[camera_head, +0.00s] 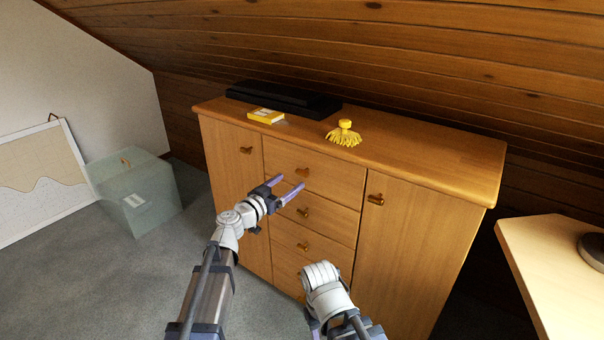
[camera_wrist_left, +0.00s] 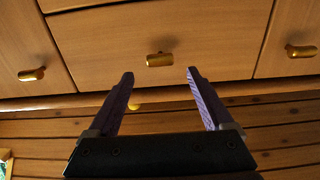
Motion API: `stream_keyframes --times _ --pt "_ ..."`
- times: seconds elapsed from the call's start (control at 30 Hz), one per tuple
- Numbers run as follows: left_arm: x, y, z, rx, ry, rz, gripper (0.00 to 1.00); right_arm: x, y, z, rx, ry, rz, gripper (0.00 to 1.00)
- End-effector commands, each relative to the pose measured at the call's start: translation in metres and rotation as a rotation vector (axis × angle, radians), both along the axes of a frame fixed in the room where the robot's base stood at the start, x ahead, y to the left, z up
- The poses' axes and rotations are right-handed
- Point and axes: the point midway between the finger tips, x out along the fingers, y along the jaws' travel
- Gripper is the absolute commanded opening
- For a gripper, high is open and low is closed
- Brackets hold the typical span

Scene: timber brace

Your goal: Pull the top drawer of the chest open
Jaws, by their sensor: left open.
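The wooden chest (camera_head: 440,195) stands under the sloped ceiling, with a column of drawers between two doors. The top drawer (camera_head: 335,175) is shut, flush with the front. Its small brass-coloured knob (camera_head: 302,172) shows just beyond my left gripper (camera_head: 290,182). In the left wrist view, which is upside down, the knob (camera_wrist_left: 160,60) lies ahead of and between the open fingers (camera_wrist_left: 160,75). The fingers are empty and apart from the knob.
On the chest top lie a flat black case (camera_head: 285,100), a yellow box (camera_head: 266,116) and a yellow brush-like thing (camera_head: 344,133). A translucent box (camera_head: 135,190) and a board (camera_head: 40,185) are at left. A pale table (camera_head: 560,265) is at right.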

Motion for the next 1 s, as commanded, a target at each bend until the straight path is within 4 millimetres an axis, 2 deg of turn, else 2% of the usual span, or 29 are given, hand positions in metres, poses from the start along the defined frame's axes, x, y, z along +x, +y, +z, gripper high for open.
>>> stream_keyframes --times 0.33,0.77,1.0 --pt "0.012 -0.007 0.001 0.000 -0.004 0.002 0.85 0.000 0.000 0.000 0.000 0.000 0.000 0.50" --pt "0.060 -0.042 0.001 0.000 -0.003 0.000 0.85 0.000 0.000 0.000 0.000 0.000 0.000 0.50" --pt "0.064 -0.046 0.001 0.000 -0.002 0.002 0.85 0.000 0.000 0.000 0.000 0.000 0.000 0.50"
